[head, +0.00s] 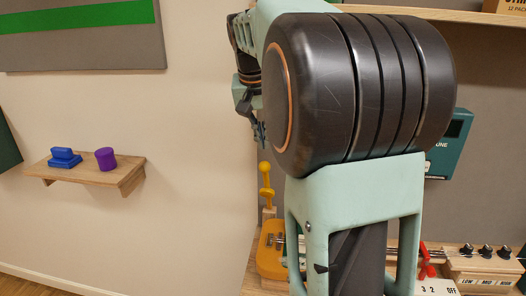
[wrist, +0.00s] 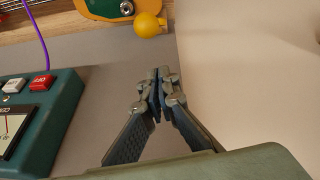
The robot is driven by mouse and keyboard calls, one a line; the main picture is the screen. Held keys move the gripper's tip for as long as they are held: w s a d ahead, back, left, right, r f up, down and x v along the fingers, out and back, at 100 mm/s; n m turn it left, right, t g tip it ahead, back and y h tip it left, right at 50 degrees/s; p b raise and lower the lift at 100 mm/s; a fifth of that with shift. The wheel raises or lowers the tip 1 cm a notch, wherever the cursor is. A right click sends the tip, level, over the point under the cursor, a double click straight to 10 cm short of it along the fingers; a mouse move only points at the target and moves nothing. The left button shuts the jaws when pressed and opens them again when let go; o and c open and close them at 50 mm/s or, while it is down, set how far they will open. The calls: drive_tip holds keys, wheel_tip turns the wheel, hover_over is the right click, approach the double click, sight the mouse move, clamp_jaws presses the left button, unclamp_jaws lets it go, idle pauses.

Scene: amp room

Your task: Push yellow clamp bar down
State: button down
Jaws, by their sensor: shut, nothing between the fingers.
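A yellow bar with a rounded knob (head: 265,180) stands upright at the left end of the workbench in the head view, on a small wooden block. A yellow ball (wrist: 147,24), which looks like its knob, shows at the top of the wrist view. My gripper (wrist: 160,85) is shut and empty in the wrist view, apart from the ball with a clear gap between. In the head view my gripper (head: 259,133) shows only partly beside my arm, above the bar. My large dark arm joint hides much of the bench.
An orange-yellow body (head: 270,252) with metal fittings lies on the bench below the bar. A teal box (wrist: 45,115) with white and red buttons is left of my gripper in the wrist view. A wall shelf (head: 90,172) holds blue and purple objects. Red lever (head: 426,262) and knobs sit right.

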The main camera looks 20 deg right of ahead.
drive_tip(key=shift+s+a+f, duration=0.2)
drive_tip(key=shift+s+a, duration=0.05)
drive_tip(key=shift+s, duration=0.25)
drive_tip(key=shift+s+a+f, duration=0.15)
drive_tip(key=shift+s+a, duration=0.05)
drive_tip(key=shift+s, duration=0.3)
drive_tip(key=shift+s+a+f, duration=0.15)
drive_tip(key=shift+s+f, duration=0.15)
drive_tip(key=shift+s, duration=0.05)
drive_tip(key=shift+f+b, duration=0.2)
drive_tip(key=shift+b, duration=0.2)
